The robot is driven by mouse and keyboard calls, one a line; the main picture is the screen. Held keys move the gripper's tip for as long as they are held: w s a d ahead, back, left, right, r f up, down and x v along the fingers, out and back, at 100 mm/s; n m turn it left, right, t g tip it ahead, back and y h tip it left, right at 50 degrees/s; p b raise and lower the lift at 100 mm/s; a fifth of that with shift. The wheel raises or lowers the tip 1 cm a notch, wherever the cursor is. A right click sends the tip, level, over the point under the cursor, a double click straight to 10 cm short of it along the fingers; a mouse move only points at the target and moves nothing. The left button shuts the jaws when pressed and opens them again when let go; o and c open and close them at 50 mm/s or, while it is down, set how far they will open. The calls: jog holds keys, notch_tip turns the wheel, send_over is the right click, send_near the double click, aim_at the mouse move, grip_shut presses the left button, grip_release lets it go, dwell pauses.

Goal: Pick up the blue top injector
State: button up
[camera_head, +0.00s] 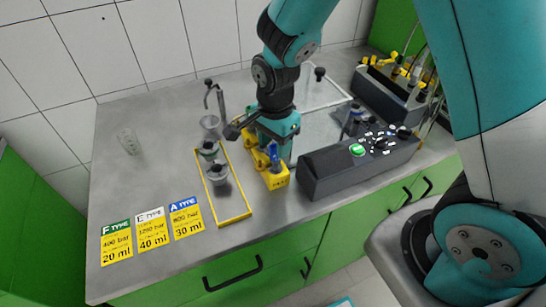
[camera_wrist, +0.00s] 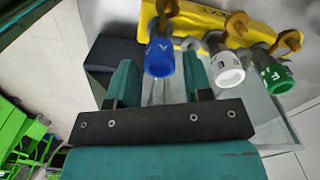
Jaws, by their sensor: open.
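The blue injector, marked A, (camera_wrist: 160,58) sits in the yellow holder (camera_wrist: 240,27) in the wrist view. In the head view the blue injector (camera_head: 273,154) shows at the near end of the yellow holder (camera_head: 276,181). My gripper (camera_wrist: 157,77) is open, with one finger to the left and one to the right of the blue injector in the wrist view. I cannot tell whether either finger touches it. In the head view my gripper (camera_head: 276,128) is over the holder and hides part of it.
A white injector marked E (camera_wrist: 229,69) and a green one marked F (camera_wrist: 277,77) sit beside the blue one. A dark control box (camera_head: 345,168) stands close right of the holder. A yellow-edged tray (camera_head: 235,219) with glass funnels lies left. The tabletop farther left is mostly clear.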

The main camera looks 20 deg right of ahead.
jog(key=shift+f, duration=1.25)
grip_shut()
jog(key=shift+r, duration=0.1)
